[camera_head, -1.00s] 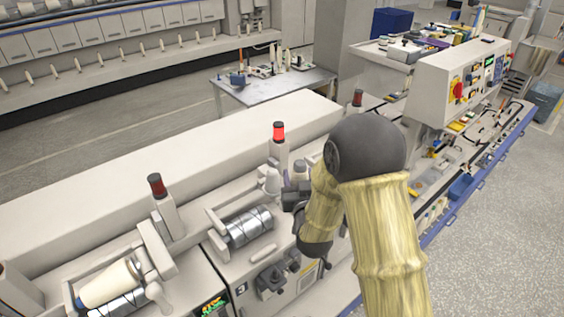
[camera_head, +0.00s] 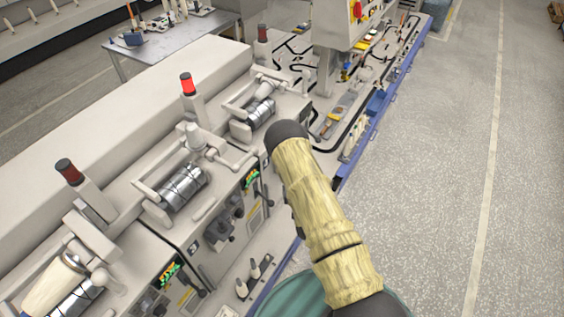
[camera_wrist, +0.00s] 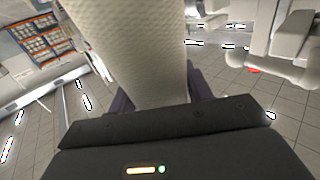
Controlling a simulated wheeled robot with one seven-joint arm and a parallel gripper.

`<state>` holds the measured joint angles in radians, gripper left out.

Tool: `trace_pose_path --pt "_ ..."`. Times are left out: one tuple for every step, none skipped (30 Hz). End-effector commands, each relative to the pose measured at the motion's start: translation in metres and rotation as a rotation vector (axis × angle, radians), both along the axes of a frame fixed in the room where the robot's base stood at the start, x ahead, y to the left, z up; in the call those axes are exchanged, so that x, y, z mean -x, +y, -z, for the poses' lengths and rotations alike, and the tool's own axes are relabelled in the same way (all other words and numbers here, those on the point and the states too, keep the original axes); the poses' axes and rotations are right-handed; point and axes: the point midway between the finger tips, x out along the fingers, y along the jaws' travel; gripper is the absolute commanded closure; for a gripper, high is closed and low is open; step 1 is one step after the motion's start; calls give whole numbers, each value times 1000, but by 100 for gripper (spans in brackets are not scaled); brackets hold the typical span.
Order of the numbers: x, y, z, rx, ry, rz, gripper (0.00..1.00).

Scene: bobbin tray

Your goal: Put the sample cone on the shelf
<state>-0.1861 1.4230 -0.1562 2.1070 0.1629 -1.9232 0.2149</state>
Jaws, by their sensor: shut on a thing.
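The sample cone (camera_wrist: 135,45) fills the upper middle of the wrist view, pale with a fine woven texture. My gripper (camera_wrist: 152,100) is shut on it, with dark fingers showing at both sides of the cone. In the head view, my sleeved arm hides the gripper and the held cone. I cannot make out for certain which surface is the shelf.
A winding machine (camera_head: 130,120) with metal rollers (camera_head: 184,187) and red-topped posts runs along the left. Another cream cone (camera_head: 52,285) lies on it at the lower left. A grey table (camera_head: 165,45) stands behind. Speckled floor (camera_head: 430,200) is clear on the right.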

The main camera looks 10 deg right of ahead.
Motion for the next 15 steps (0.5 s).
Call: trace_pose_path --pt "2 -4 9 4 4 2 74" --pt "3 -6 14 5 5 3 74" --pt "5 -8 19 6 5 6 74" --pt "5 -9 21 6 5 6 74" --pt "5 -10 22 7 6 7 74" --pt "6 -11 24 7 7 8 74" --pt "6 -11 24 7 7 8 74" --pt "6 -11 24 7 6 9 74" --pt "6 -11 24 7 5 8 74" --pt "6 -11 24 8 6 8 74" --pt "6 -12 24 8 6 9 74" --pt "5 -11 22 8 5 7 74" --pt "5 -11 22 8 4 8 74" --pt "4 -11 21 8 4 7 74" --pt "3 -11 21 9 2 7 74"
